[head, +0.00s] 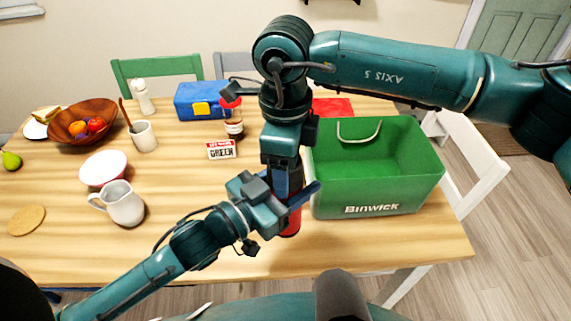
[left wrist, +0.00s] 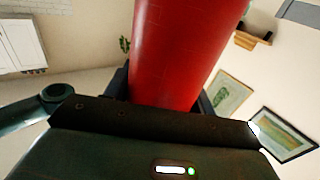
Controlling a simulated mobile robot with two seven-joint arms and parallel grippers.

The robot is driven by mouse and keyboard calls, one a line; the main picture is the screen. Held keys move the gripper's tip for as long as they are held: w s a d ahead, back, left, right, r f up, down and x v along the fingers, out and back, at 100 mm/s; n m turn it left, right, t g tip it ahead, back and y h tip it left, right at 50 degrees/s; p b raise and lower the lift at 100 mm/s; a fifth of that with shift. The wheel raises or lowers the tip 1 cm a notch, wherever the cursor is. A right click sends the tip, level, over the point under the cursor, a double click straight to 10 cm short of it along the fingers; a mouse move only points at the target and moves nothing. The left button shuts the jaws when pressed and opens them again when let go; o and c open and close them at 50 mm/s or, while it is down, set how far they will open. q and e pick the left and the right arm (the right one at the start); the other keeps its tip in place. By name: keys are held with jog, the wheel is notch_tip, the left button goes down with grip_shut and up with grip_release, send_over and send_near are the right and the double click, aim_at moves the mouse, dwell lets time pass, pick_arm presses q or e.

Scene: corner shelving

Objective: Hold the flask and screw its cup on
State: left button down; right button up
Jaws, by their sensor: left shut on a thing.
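The red flask (head: 291,222) stands upright at the table's front edge, left of the green crate. My left gripper (head: 287,200) comes in from the left and is shut around the flask's body. In the left wrist view the red flask (left wrist: 185,50) fills the space between the dark fingers. My right gripper (head: 284,172) points straight down directly above the flask, over its top. The flask's top and the cup are hidden behind the grippers, so I cannot tell whether the right fingers are closed on the cup.
A green Binwick crate (head: 415,180) stands close on the right. A pitcher (head: 124,205), mug (head: 143,136), and bowls are left. The front-left table is mostly clear.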

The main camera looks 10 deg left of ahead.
jog(key=r, duration=0.3)
jog(key=shift+s+a+r, duration=0.2)
jog(key=shift+r, duration=0.2)
jog(key=shift+c, duration=0.3)
jog(key=n, duration=0.3)
jog(key=shift+w+r, duration=0.1)
jog(key=shift+r, duration=0.2)
jog(key=n, duration=0.2)
jog(key=r+n, duration=0.1)
jog(key=n, duration=0.1)
jog(key=shift+n, duration=0.3)
jog(key=n, duration=0.4)
jog(key=shift+r, duration=0.4)
jog(key=n, duration=0.2)
jog(key=r+n, duration=0.1)
jog(key=n, duration=0.2)
